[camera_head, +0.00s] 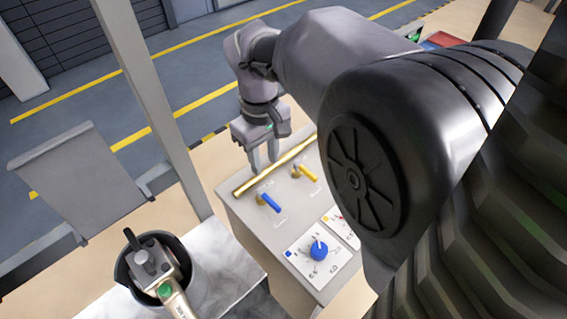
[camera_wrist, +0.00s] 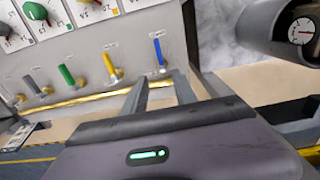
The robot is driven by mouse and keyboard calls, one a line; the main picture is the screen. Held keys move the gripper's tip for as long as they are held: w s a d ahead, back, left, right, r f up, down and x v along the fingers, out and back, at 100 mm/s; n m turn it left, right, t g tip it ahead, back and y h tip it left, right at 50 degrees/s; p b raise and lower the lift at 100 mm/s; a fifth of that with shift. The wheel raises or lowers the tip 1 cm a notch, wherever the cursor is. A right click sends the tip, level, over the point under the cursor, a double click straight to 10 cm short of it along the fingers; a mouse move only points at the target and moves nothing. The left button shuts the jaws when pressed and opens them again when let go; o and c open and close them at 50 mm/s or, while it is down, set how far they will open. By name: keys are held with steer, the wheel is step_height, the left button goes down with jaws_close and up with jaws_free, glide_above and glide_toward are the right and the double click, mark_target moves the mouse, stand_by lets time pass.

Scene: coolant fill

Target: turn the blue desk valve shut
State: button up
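The blue desk valve has a blue lever handle (camera_head: 269,203) on a brass stem, on the grey desk top beside a brass pipe. In the wrist view the blue lever (camera_wrist: 159,51) is beyond my fingertips, in line with the gap between them. My gripper (camera_head: 263,158) points down near the brass pipe, on the far side of the blue lever in the head view. In the wrist view my gripper (camera_wrist: 160,80) has its two fingers apart with nothing held between them. The lever appears apart from the fingers.
A yellow lever (camera_head: 304,173) is to the right of the blue one. The wrist view also shows a green lever (camera_wrist: 67,75) and a grey lever (camera_wrist: 31,84). The brass pipe (camera_head: 248,184) edges the desk. A blue dial knob (camera_head: 319,251) and a dark pot (camera_head: 195,270) are nearby.

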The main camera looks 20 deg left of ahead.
mark_target(268, 197)
step_height(268, 197, down, 15)
steer(key=b, duration=0.5)
steer(key=shift+r, duration=0.1)
jaws_close()
stand_by(0.9)
